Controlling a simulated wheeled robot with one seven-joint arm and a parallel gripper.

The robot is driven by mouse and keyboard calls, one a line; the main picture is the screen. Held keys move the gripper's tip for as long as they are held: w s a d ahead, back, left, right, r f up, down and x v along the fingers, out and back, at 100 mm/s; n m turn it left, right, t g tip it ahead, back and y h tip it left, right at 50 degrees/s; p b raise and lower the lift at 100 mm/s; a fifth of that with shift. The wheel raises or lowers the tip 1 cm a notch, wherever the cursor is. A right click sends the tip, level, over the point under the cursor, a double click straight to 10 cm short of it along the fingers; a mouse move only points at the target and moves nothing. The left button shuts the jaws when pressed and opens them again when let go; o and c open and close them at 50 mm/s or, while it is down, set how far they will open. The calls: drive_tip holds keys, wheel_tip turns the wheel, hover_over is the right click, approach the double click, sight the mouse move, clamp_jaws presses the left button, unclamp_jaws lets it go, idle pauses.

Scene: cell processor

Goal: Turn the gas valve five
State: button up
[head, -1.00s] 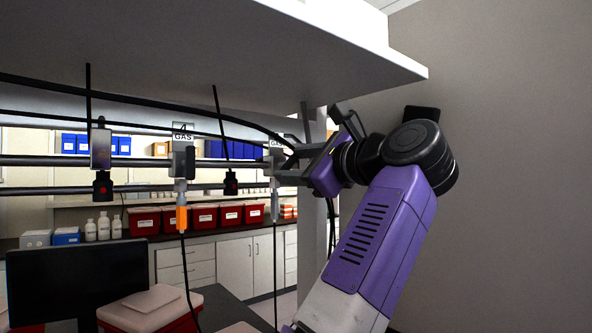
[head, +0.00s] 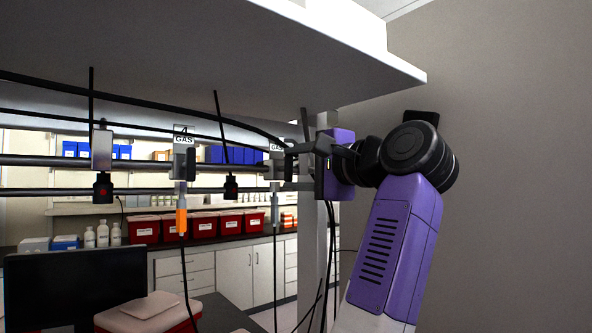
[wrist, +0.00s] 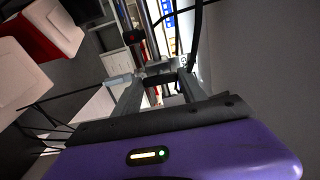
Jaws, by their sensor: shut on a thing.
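Gas valve five (head: 274,171) is the right-hand grey valve on the pipes in the head view. Its label shows only part of the word "GAS"; the number is hidden. My gripper (head: 291,167) reaches it from the right, its fingers level with the valve. In the wrist view, my gripper (wrist: 160,82) has its two grey fingers closed around a dark piece at the valve, which I take to be its handle. The handle's exact angle is hard to make out. Gas valve four (head: 184,163) hangs to the left, with an orange part below it.
A white shelf (head: 250,75) overhangs the pipes and arm. Black cables (head: 230,118) run close above the valves. A grey post (head: 325,245) stands just behind my gripper. A monitor (head: 75,288) and a lidded red box (head: 148,314) sit lower left.

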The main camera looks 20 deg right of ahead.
drive_tip(key=shift+f+n, duration=0.1)
drive_tip(key=shift+n, duration=0.2)
drive_tip(key=o, duration=1.4)
drive_tip(key=shift+a, duration=0.1)
drive_tip(key=shift+c, duration=0.2)
drive_tip(key=shift+s, duration=0.1)
drive_tip(key=b+v, duration=0.2)
drive_tip(key=v, duration=0.5)
drive_tip(key=shift+s, duration=0.3)
